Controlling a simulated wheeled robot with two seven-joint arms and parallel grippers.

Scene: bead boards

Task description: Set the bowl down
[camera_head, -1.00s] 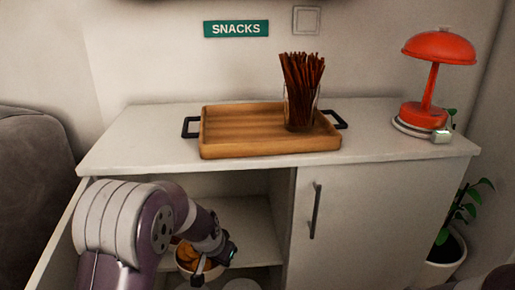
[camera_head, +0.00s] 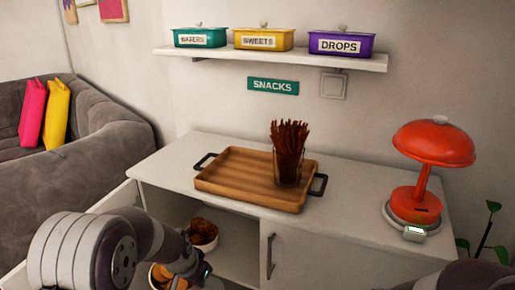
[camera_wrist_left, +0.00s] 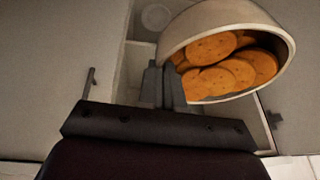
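A white bowl of round orange-brown crackers (camera_wrist_left: 278,72) is at my left gripper (camera_wrist_left: 168,85) in the left wrist view. The gripper's fingers are closed on the bowl's rim, and the bowl looks tilted in that picture. In the head view this bowl (camera_head: 154,284) shows at the bottom edge, partly hidden by my left arm and cut off by the frame. It is in front of the open cabinet. My right gripper is out of view.
A wooden tray (camera_head: 225,179) with a glass of pretzel sticks (camera_head: 289,165) stands on the white cabinet top (camera_head: 345,195), which has free room around the tray. A red lamp (camera_head: 431,147) stands at right. A second bowl (camera_head: 208,243) with brown snacks sits inside the open cabinet. A wall shelf (camera_head: 280,58) holds lidded boxes.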

